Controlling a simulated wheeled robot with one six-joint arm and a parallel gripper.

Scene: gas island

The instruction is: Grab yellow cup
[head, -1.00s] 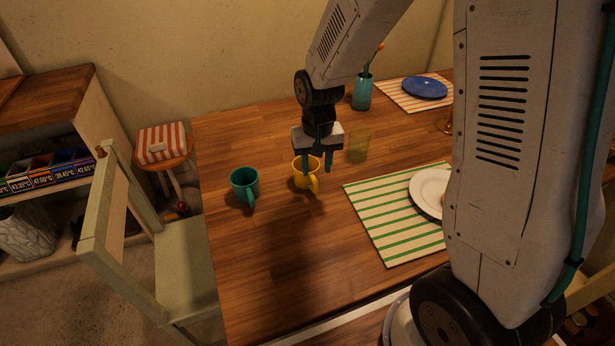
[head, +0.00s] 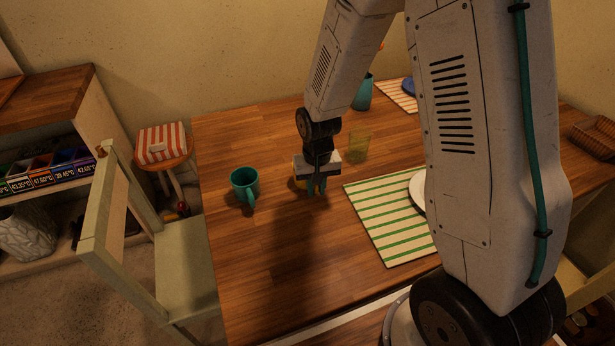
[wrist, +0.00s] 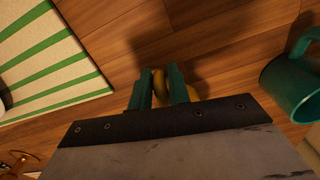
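The yellow cup (head: 299,184) stands on the wooden table, mostly hidden under my gripper (head: 317,190) in the head view. In the wrist view, its yellow handle (wrist: 159,82) lies between the two teal fingers of my gripper (wrist: 160,76). The fingers are close together with the handle filling the narrow gap, so the gripper looks shut on the cup's handle. More of the cup's yellow body shows just beside the right finger; the rest is hidden.
A teal cup (head: 244,184) stands left of the yellow cup. A translucent yellow-green glass (head: 359,146) and a teal vase (head: 363,94) stand behind to the right. A green-striped placemat (head: 385,222) with a white plate lies to the right. The table's front left is clear.

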